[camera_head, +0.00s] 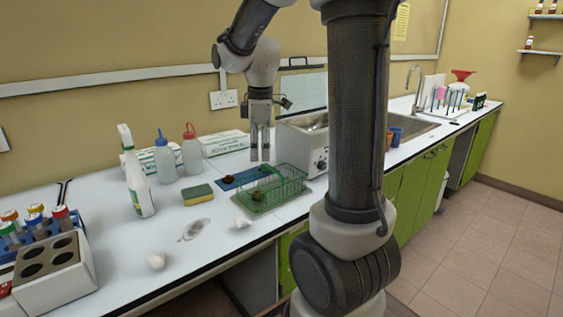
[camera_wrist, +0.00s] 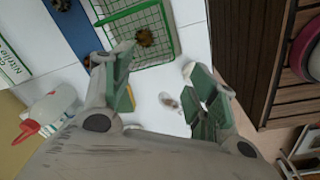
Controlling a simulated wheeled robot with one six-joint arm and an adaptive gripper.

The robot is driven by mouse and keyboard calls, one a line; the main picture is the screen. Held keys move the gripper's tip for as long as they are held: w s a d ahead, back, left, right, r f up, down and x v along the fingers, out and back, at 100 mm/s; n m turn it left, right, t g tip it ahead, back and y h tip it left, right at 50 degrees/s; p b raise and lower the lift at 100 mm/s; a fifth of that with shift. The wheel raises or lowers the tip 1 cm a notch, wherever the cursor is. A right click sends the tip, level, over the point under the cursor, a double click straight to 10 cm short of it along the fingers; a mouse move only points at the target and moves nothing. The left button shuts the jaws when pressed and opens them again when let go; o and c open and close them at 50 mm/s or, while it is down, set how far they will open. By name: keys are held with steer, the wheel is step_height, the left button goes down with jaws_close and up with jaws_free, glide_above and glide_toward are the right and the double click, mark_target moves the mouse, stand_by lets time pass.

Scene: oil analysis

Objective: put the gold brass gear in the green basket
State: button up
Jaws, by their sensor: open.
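The green wire basket (camera_head: 290,190) stands on the white bench in front of a blue mat. A small golden-brown toothed piece, which looks like the brass gear (camera_wrist: 145,37), lies inside the basket, on its floor. In the head view the gear (camera_head: 257,195) is small and partly behind the basket's wires. My gripper (camera_head: 260,157) hangs pointing down above the basket and mat area. In the wrist view my gripper (camera_wrist: 163,78) has its fingers wide apart with nothing between them. The basket (camera_wrist: 174,40) shows beyond the fingertips.
Another brownish piece (camera_wrist: 62,5) lies on the blue mat (camera_head: 231,181). A metal bath (camera_head: 303,145) stands behind right. A sponge (camera_head: 198,194), spray bottle (camera_head: 135,175) and wash bottles are left. White pieces (camera_head: 241,223) lie near the front edge.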

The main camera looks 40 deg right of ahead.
steer(key=s+a+r+m+t, duration=0.1)
steer(key=s+r+m, duration=0.1)
steer(key=s+m, duration=0.3)
steer(key=s+a+r+m+t, duration=0.2)
steer(key=s+m, duration=0.4)
steer(key=s, duration=0.8)
steer(key=shift+a+m, duration=0.3)
